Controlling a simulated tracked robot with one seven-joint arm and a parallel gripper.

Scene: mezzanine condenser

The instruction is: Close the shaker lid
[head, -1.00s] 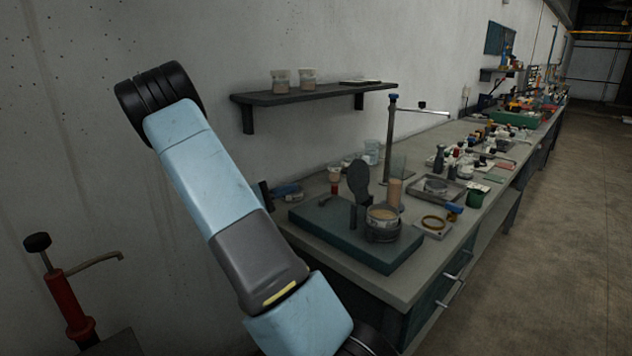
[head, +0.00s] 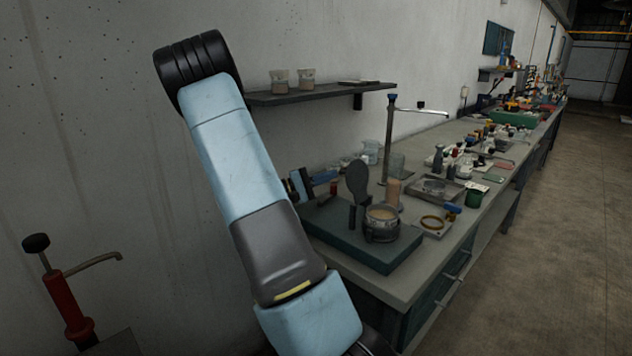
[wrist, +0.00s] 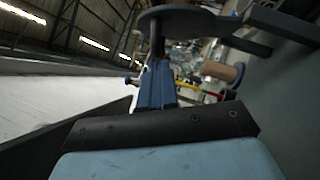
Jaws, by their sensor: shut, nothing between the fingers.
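The shaker has a teal base block (head: 335,228) on the bench, with a cup (head: 382,214) of tan content in a dark ring holder. Its dark round lid (head: 357,178) stands open, roughly upright, left of and behind the cup. My gripper (head: 332,176) is shut and empty, just left of the lid in the head view, partly hidden by my arm. In the wrist view its blue fingers (wrist: 158,68) are together and point towards the lid disc (wrist: 182,20). I cannot tell whether they touch it.
A stand (head: 390,135) and glass beakers (head: 370,153) are behind the shaker. A wall shelf (head: 320,94) with jars (head: 279,80) is above, close to my arm. A tray with a ring (head: 433,222) lies to the right. Free floor is at right.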

